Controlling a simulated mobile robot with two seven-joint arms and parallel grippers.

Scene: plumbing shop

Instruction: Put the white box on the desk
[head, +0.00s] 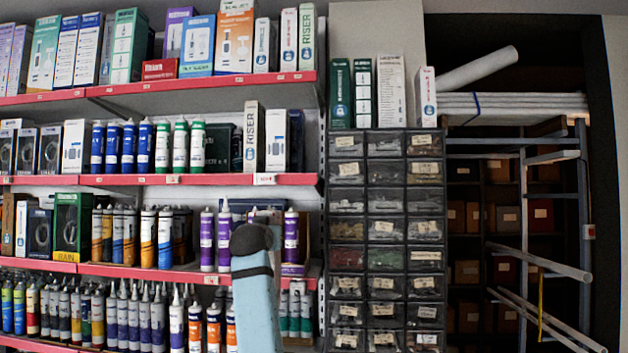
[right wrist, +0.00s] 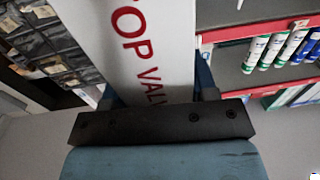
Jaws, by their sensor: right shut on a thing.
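In the right wrist view, a white box (right wrist: 150,35) with red lettering reading "OP VALV" lies between the two blue fingers of my right gripper (right wrist: 157,90). The gripper is shut on it. The box runs out of the top of that view, so its far end is hidden. In the head view, a light-blue arm part with a dark rounded top stands before the shelves; no gripper fingers show there, and I cannot tell the held box there. My left gripper is not in view. No desk is in view.
Red-edged shelves (head: 150,180) fill the left of the head view with boxes and tubes. A drawer cabinet (head: 386,240) stands right of them, then a pipe rack (head: 522,200) with pipes jutting out. White-green tubes (right wrist: 290,47) show beside the box in the wrist view.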

